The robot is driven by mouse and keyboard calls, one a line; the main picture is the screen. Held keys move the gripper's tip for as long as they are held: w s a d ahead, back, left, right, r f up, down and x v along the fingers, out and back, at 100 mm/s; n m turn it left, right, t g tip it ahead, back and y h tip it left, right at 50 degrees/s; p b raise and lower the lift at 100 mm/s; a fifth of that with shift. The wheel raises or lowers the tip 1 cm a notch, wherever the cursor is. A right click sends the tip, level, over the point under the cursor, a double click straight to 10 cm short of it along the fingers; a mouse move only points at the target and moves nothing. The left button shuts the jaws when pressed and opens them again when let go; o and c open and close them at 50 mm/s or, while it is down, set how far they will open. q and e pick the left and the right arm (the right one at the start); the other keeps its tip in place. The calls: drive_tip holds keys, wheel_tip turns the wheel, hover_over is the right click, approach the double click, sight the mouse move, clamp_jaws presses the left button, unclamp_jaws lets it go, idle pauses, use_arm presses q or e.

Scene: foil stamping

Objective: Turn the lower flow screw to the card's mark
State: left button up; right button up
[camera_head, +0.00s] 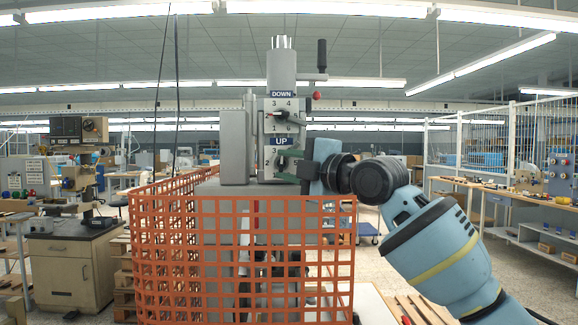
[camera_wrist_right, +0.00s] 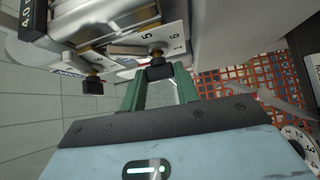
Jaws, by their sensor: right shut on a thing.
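The stamping machine carries an upper dial plate (camera_head: 284,114) under a DOWN label and a lower dial plate (camera_head: 277,157) under a UP label. The lower flow screw is at the lower plate, mostly hidden behind my right gripper (camera_head: 290,168) in the head view. In the right wrist view, the green fingers of my right gripper (camera_wrist_right: 156,90) are shut on the black head of the lower flow screw (camera_wrist_right: 158,71). A numbered plate with a pointer lies behind it. The other screw (camera_wrist_right: 93,86) stands apart at left. I cannot make out the card. My left gripper is out of view.
An orange mesh fence (camera_head: 245,198) stands in front of the machine, below my right wrist. A lever with a black grip (camera_head: 322,54) rises above the dials. A workbench (camera_head: 505,190) is at right and a cabinet (camera_head: 70,262) at left.

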drive_tip(key=o, duration=1)
drive_tip(key=shift+v, duration=3.95)
